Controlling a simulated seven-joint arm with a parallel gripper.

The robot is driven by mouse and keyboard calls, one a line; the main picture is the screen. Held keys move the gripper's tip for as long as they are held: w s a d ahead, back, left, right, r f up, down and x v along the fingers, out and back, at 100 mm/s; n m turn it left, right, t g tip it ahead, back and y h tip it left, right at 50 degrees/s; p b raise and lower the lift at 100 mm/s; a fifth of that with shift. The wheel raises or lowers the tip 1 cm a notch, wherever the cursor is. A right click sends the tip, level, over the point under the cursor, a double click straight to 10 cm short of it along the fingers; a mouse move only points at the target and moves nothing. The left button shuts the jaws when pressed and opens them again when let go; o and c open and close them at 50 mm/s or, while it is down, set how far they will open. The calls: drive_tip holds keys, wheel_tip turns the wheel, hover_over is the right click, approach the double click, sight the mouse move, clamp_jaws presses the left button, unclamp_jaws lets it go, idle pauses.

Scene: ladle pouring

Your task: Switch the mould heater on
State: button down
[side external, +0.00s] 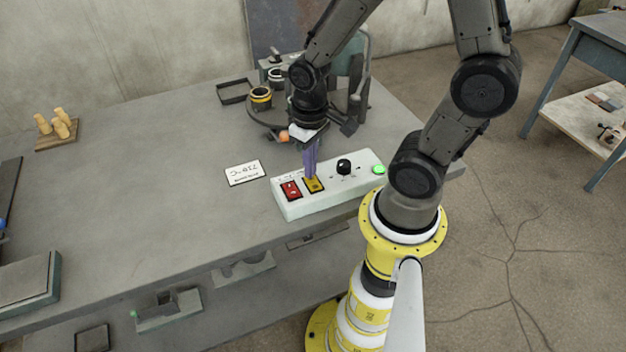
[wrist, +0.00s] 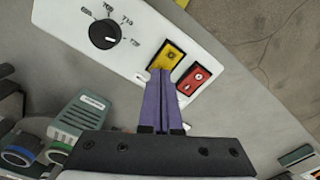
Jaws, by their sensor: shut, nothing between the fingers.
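The white control box (side external: 327,198) lies along the front edge of the grey bench. It carries a red rocker switch (side external: 291,190), a yellow rocker switch (side external: 314,185), a black knob (side external: 344,166) and a lit green lamp (side external: 379,169). The wrist view also shows the yellow switch (wrist: 167,57), the red switch (wrist: 194,78) and the knob (wrist: 103,34) with numbers around it. My gripper (side external: 311,176) is shut and empty, its purple fingers pointing down at the yellow switch. In the wrist view the fingertips (wrist: 160,72) overlap the yellow switch's near edge; I cannot tell whether they touch it.
A white card (side external: 243,173) with writing lies left of the box. Behind my gripper stand a round turntable with dark cups (side external: 261,97) and a machine. Pale figures (side external: 60,123) stand on a board at the far left. The bench's middle left is clear.

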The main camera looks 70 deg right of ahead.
sight(306, 185)
drive_tip(key=shift+f, duration=0.45)
idle(0.3)
drive_tip(key=shift+r, duration=3.55)
drive_tip(key=s+a+r+n+t, duration=0.1)
drive_tip(key=s+r+t, duration=0.1)
drive_tip(key=r, duration=0.4)
drive_tip(key=s+a+r+n+t, duration=0.2)
drive_tip(key=r+t, duration=0.1)
drive_tip(key=r, duration=0.2)
drive_tip(key=shift+s+r+t, duration=0.25)
drive_tip(key=shift+r+t, duration=0.05)
drive_tip(key=shift+r, duration=0.1)
